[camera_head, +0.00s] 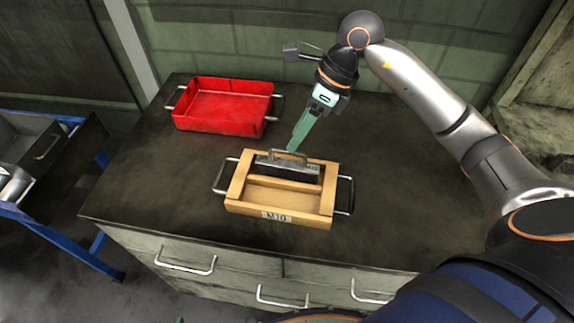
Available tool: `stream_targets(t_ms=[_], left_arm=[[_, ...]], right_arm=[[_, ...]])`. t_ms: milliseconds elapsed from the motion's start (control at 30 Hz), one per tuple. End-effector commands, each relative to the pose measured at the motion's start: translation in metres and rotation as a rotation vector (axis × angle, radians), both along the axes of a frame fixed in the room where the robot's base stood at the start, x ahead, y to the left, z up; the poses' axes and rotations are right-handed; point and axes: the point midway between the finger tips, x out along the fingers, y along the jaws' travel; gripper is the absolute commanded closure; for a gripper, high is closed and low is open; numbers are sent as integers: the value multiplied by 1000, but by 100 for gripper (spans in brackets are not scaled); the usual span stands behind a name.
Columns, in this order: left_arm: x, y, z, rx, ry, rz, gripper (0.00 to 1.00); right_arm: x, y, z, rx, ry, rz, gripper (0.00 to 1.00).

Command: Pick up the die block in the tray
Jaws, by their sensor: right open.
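The die block (284,170) is a dark metal block with a raised handle on top. It lies in the rear compartment of the wooden tray (247,208), which has metal side handles and a printed label at its front. My right gripper (296,146) is open, with its green fingers pointing down just above and behind the die block's handle. I cannot tell whether the fingers touch it. The front compartment of the tray is empty. My left gripper is not in view.
An empty red tray (180,122) with metal handles stands at the back left of the dark cabinet top (150,190). Drawers with handles (185,266) face the front. A blue-framed rack (75,255) stands at the left. The top right of the wooden tray is clear.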

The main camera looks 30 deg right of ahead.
Motion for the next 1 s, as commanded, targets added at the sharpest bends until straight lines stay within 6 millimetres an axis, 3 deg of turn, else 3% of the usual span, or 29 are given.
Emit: stream_targets(t_ms=[500,767,1000], left_arm=[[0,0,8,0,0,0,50],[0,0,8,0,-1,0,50],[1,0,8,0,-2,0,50]], right_arm=[[5,23,-52,3,0,0,50],[6,23,-55,1,-1,0,50],[6,23,-55,2,-1,0,77]])
